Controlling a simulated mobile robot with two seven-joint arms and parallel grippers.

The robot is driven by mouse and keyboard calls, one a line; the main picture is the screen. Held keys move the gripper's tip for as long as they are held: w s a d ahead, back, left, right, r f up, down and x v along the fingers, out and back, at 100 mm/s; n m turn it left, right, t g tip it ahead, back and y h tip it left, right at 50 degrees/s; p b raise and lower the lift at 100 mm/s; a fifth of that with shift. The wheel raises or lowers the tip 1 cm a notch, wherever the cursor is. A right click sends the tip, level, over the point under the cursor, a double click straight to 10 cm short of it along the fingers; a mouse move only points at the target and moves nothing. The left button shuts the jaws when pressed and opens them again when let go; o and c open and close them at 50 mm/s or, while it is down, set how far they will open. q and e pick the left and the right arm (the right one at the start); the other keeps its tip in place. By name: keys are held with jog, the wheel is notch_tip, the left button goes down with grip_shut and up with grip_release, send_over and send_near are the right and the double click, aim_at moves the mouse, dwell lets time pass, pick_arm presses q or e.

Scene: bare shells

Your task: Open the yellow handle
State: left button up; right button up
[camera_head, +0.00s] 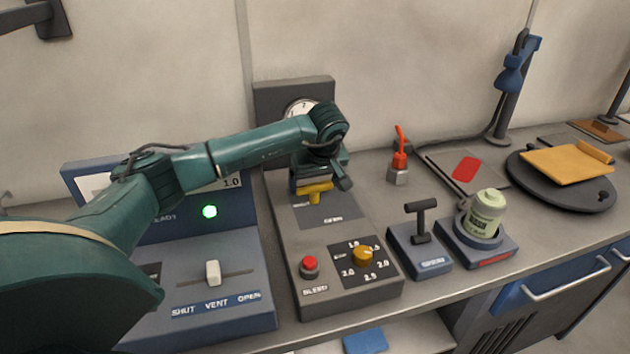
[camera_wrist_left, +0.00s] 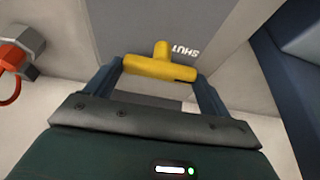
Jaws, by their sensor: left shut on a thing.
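The yellow handle (camera_head: 315,192) is a T-shaped lever on the sloped top of a dark grey panel box (camera_head: 350,290). My left gripper (camera_head: 322,184) reaches it from behind and above. In the left wrist view the yellow handle (camera_wrist_left: 160,68) has its crossbar between the two fingers of my left gripper (camera_wrist_left: 160,75), which is shut on it. The word SHUT (camera_wrist_left: 185,51) shows beside the handle in that view. The word OPEN (camera_head: 333,220) is on the panel nearer the front in the head view. My right gripper is not in view.
The box also carries a red button (camera_head: 309,266), a yellow knob (camera_head: 363,255) and a gauge (camera_head: 302,108). A blue box with a white slider (camera_head: 212,272) stands left. Right are a red-levered valve (camera_head: 399,160), a black T-handle (camera_head: 421,220) and a green jar (camera_head: 485,213).

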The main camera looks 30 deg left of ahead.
pick_arm(q)
jog(key=n, duration=0.2)
jog(key=shift+w+n+g+y, duration=0.1)
jog(key=shift+n+g+y, duration=0.3)
jog(key=n+g, duration=0.1)
jog(key=n, duration=0.1)
jog(key=n+g, duration=0.1)
jog(key=n, duration=0.2)
jog(key=shift+w+d+r+n, duration=0.1)
jog(key=shift+w+n, duration=0.05)
jog(key=shift+n, duration=0.15)
jog(key=n+g, duration=0.1)
jog(key=n, duration=0.2)
jog(key=shift+w+n+g, duration=0.1)
jog(key=shift+n+g, duration=0.2)
jog(key=n+g, duration=0.1)
jog(key=n, duration=0.2)
jog(key=shift+w+h, duration=0.1)
jog(key=shift+h, duration=0.2)
jog(key=shift+n+b, duration=0.35)
jog(key=shift+n, duration=0.35)
jog(key=shift+n+g+h, duration=0.4)
jog(key=shift+n, duration=0.3)
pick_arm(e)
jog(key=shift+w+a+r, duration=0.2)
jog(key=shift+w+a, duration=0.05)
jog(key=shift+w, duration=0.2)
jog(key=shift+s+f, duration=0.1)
